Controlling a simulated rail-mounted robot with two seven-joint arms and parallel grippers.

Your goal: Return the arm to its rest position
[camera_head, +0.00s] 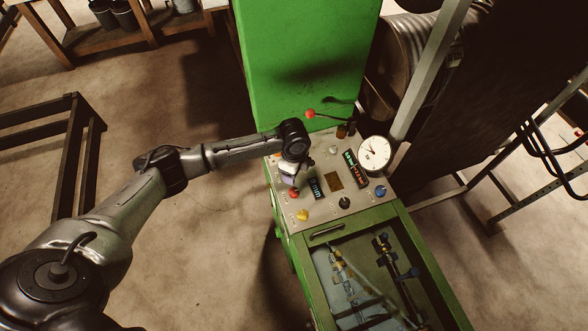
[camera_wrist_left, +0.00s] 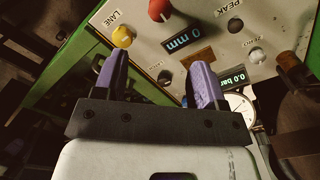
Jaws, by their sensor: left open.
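My left arm reaches in from the left in the head view, and its gripper (camera_head: 291,178) hangs over the left side of the control panel (camera_head: 325,205). In the left wrist view the gripper (camera_wrist_left: 162,62) has its two purple fingers spread, with nothing between them. A red knob (camera_wrist_left: 160,10) lies beyond the fingers, and a yellow knob (camera_wrist_left: 122,37) shows just past the left fingertip. I cannot tell whether that fingertip touches it. My right gripper is in neither view.
The panel sits on a green machine (camera_head: 300,65) with a red-tipped lever (camera_head: 310,114) and a round gauge (camera_head: 374,153). A dark metal frame (camera_head: 70,150) stands at left. The floor between is clear.

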